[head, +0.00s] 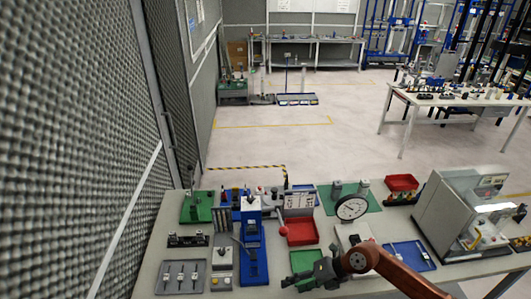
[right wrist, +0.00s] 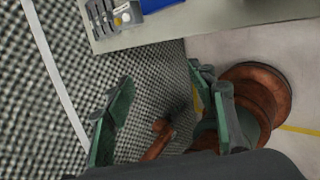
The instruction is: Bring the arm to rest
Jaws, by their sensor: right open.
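My right arm (head: 400,273) is orange-brown and comes in from the lower right in the head view. My right gripper (head: 298,280) is at the front edge of the workbench (head: 175,213), seen in front of a green tray (head: 303,258). In the right wrist view the green fingers of my right gripper (right wrist: 168,88) stand apart with nothing between them. Its height above the bench is hard to tell. My left gripper is not in view.
A blue press (head: 253,250), a red tray (head: 301,232), a dial gauge (head: 352,208) and a grey machine (head: 450,215) crowd the bench. A textured foam wall (head: 70,130) stands close on the left. Open floor (head: 300,140) lies beyond the bench.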

